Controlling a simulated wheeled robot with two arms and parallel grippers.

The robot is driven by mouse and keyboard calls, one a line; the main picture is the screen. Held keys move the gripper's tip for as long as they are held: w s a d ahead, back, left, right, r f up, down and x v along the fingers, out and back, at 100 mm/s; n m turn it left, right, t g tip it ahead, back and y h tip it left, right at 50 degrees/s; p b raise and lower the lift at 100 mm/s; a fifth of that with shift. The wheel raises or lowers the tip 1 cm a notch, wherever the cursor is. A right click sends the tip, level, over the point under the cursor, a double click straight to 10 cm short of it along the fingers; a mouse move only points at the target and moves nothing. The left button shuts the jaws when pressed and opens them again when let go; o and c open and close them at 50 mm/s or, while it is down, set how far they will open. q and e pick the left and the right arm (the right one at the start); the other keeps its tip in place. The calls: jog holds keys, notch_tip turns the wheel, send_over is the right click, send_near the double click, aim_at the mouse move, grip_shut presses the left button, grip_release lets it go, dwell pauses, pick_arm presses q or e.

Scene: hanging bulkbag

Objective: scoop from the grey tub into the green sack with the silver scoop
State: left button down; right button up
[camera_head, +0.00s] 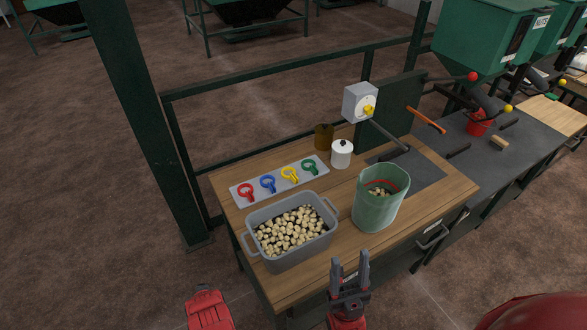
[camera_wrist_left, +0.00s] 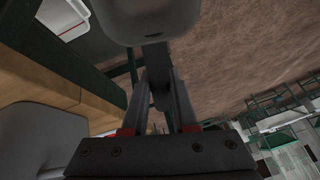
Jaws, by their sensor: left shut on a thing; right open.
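The grey tub (camera_head: 318,241) stands at the front left of the wooden table and is filled with pale round nuts. The green sack (camera_head: 376,213) stands open to its right with some nuts inside. My left gripper (camera_wrist_left: 160,78) is shut on the dark handle of the scoop (camera_wrist_left: 150,22), whose smooth grey bowl shows at the top of the left wrist view. In the head view only the red part of my left arm shows, low at the left; the scoop is out of that view. My right gripper (camera_head: 350,272) is open and empty, in front of the table's front edge.
A light board (camera_head: 280,182) with red, blue, yellow and green ring-shaped pieces lies behind the tub. A white jar (camera_head: 342,154) and a brown container (camera_head: 324,136) stand at the back. A green post (camera_head: 146,120) rises left of the table.

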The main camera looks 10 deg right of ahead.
pick_arm(q)
jog(key=shift+w+f, duration=0.1)
jog(key=shift+t, duration=0.4)
